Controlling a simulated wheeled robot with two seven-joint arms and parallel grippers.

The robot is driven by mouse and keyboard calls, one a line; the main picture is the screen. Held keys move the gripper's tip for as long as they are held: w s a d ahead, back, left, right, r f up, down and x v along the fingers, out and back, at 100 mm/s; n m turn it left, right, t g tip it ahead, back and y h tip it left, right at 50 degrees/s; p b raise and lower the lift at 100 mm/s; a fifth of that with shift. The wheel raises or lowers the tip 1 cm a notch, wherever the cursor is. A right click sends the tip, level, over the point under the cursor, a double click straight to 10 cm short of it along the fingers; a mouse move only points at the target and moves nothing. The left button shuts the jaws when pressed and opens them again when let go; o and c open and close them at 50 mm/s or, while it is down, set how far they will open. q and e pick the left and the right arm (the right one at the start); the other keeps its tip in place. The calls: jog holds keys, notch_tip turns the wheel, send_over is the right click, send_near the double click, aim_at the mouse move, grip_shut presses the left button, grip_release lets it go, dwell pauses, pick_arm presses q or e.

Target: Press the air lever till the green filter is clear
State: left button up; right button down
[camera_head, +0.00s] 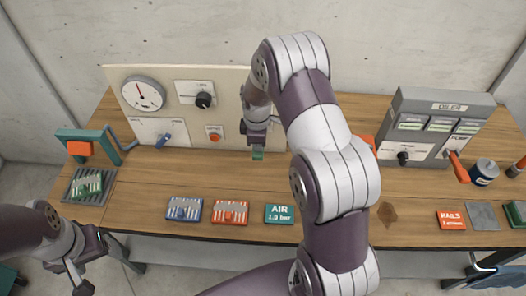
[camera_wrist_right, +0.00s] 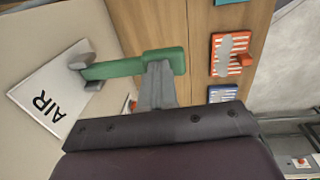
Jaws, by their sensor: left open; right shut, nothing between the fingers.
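The green air lever (camera_wrist_right: 110,70) juts out from a white plate marked AIR (camera_wrist_right: 50,100) in the right wrist view. Its green end shows in the head view (camera_head: 258,155). My right gripper (camera_wrist_right: 158,75) is shut and empty, its fingertips at the lever's outer end, apparently touching it. In the head view the right gripper (camera_head: 257,143) is partly hidden by its own arm. The green filter (camera_head: 88,186) lies in a dark slatted tray (camera_head: 74,198) at the left, with grey patches on it. My left gripper (camera_head: 88,262) is open and empty below the tray.
A panel with a gauge (camera_head: 143,93) stands behind. A grey oiler unit (camera_head: 440,125) stands right. Table between panel and filters is clear.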

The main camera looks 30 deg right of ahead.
aim_at(259, 154)
jog(key=shift+s+a+f, duration=0.1)
jog(key=shift+s+f, duration=0.3)
jog(key=shift+s, duration=0.1)
jog(key=shift+s+f+b, duration=0.2)
jog(key=shift+f+b, duration=0.05)
jog(key=shift+b, duration=0.1)
jog(key=shift+w+f+b, duration=0.25)
jog(key=shift+w+f, duration=0.15)
jog(key=shift+f, duration=0.25)
jog(key=shift+w+f+b, duration=0.25)
jog(key=shift+w+f, duration=0.15)
jog(key=shift+f, duration=0.2)
jog(key=shift+s+f, duration=0.25)
jog(key=shift+s, duration=0.25)
pick_arm(q)
jog(key=f, duration=0.3)
jog(key=shift+s+b, duration=0.3)
jog(key=shift+s, duration=0.05)
pick_arm(e)
jog(key=shift+f, duration=0.15)
pick_arm(q)
jog(key=shift+s, duration=0.1)
pick_arm(e)
jog(key=shift+s+a+f, duration=0.15)
jog(key=shift+s+f, duration=0.1)
jog(key=shift+r, duration=0.1)
